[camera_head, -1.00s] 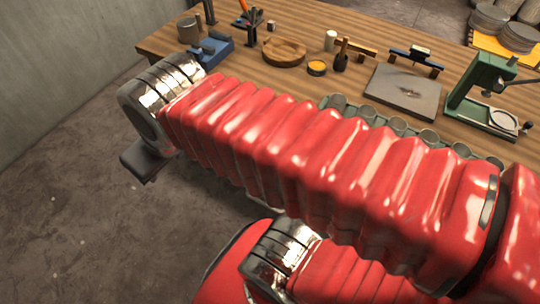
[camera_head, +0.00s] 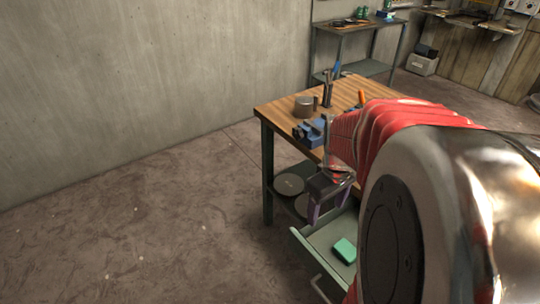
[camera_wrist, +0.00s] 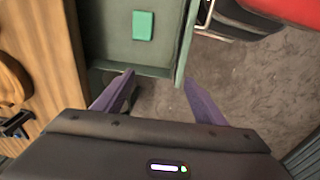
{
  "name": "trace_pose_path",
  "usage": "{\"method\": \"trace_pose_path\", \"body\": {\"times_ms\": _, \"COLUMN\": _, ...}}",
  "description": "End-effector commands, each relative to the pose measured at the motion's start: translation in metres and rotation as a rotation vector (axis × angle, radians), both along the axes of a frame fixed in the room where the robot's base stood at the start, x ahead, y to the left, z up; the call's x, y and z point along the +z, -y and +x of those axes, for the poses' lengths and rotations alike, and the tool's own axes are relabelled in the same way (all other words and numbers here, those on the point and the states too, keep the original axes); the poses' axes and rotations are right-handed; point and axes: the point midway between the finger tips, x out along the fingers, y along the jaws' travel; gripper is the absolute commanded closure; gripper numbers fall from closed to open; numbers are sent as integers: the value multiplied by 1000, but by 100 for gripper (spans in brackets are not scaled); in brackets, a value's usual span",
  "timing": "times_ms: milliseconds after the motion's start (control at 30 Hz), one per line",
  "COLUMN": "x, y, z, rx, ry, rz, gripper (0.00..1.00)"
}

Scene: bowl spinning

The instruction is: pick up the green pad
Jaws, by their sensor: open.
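The green pad (camera_head: 344,250) is a small flat block lying in an open grey-green drawer (camera_head: 306,241) of the workbench. In the wrist view the pad (camera_wrist: 143,25) lies on the drawer floor at the top. My gripper (camera_head: 329,208) has purple fingers and is near the drawer's edge, apart from the pad. In the wrist view my gripper (camera_wrist: 160,84) is open and empty, with the drawer's side wall (camera_wrist: 185,45) beyond and between the fingers. Part of the drawer is hidden behind my arm in the head view.
Dark discs (camera_head: 289,184) lie on a shelf below. A second bench (camera_head: 350,62) stands behind. The floor left of the bench is clear.

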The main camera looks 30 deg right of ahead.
Motion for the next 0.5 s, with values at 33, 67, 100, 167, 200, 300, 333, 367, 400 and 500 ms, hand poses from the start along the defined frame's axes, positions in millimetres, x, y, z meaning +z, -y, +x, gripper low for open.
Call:
{"method": "trace_pose_path", "body": {"times_ms": 33, "x": -10, "y": 15, "z": -7, "rx": -7, "ry": -22, "rz": 12, "gripper": 35}}
{"method": "trace_pose_path", "body": {"times_ms": 67, "x": -16, "y": 23, "z": -10, "rx": -5, "ry": -33, "rz": 19, "gripper": 35}}
{"method": "trace_pose_path", "body": {"times_ms": 100, "x": -22, "y": 33, "z": -15, "rx": -1, "ry": -46, "rz": 27, "gripper": 35}}
{"method": "trace_pose_path", "body": {"times_ms": 167, "x": -32, "y": 47, "z": -23, "rx": 2, "ry": -63, "rz": 40, "gripper": 35}}
{"method": "trace_pose_path", "body": {"times_ms": 200, "x": -38, "y": 55, "z": -27, "rx": 6, "ry": -73, "rz": 48, "gripper": 35}}
{"method": "trace_pose_path", "body": {"times_ms": 300, "x": -49, "y": 70, "z": -37, "rx": 15, "ry": -90, "rz": 63, "gripper": 35}}
{"method": "trace_pose_path", "body": {"times_ms": 333, "x": -52, "y": 73, "z": -39, "rx": 15, "ry": -92, "rz": 67, "gripper": 35}}
{"method": "trace_pose_path", "body": {"times_ms": 367, "x": -54, "y": 75, "z": -41, "rx": 17, "ry": -96, "rz": 71, "gripper": 35}}
{"method": "trace_pose_path", "body": {"times_ms": 400, "x": -55, "y": 77, "z": -43, "rx": 20, "ry": -98, "rz": 73, "gripper": 35}}
{"method": "trace_pose_path", "body": {"times_ms": 500, "x": -57, "y": 80, "z": -45, "rx": 22, "ry": -100, "rz": 75, "gripper": 35}}
